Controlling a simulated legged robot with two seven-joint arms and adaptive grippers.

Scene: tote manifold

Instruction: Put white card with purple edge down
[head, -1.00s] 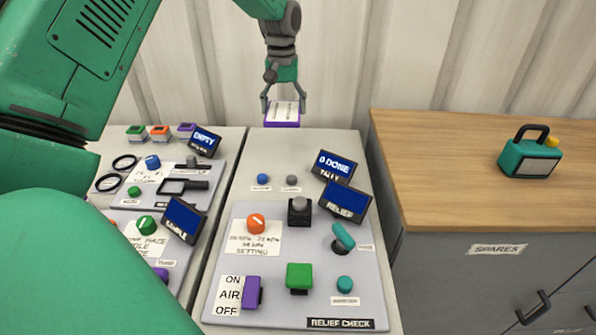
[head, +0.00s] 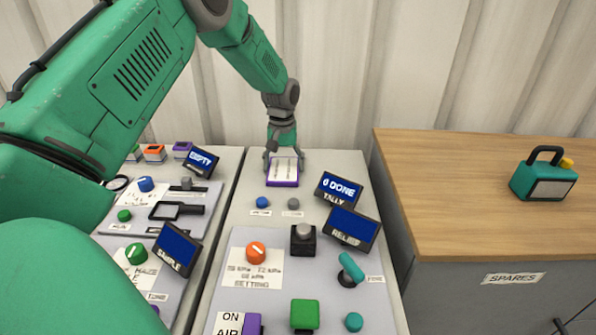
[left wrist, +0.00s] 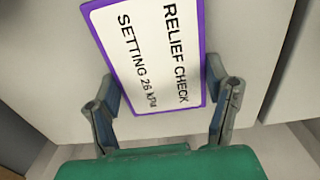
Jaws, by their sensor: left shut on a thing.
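The white card with purple edge (head: 283,170) is at the far end of the grey bench top, behind the relief check panel. In the left wrist view the card (left wrist: 150,55) reads "RELIEF CHECK SETTING 26 kPa". My left gripper (head: 284,164) is shut on the card, with one finger at each side edge; it also shows in the left wrist view (left wrist: 160,100). The card is at or very near the bench surface; I cannot tell whether it touches. My right gripper is not in view.
The relief check panel (head: 232,285) carries several knobs and buttons. A tally display (head: 339,189) and a relief display (head: 352,228) stand right of the card. The sample panel (head: 150,222) is at left. A teal case (head: 544,178) sits on the wooden cabinet (head: 450,200).

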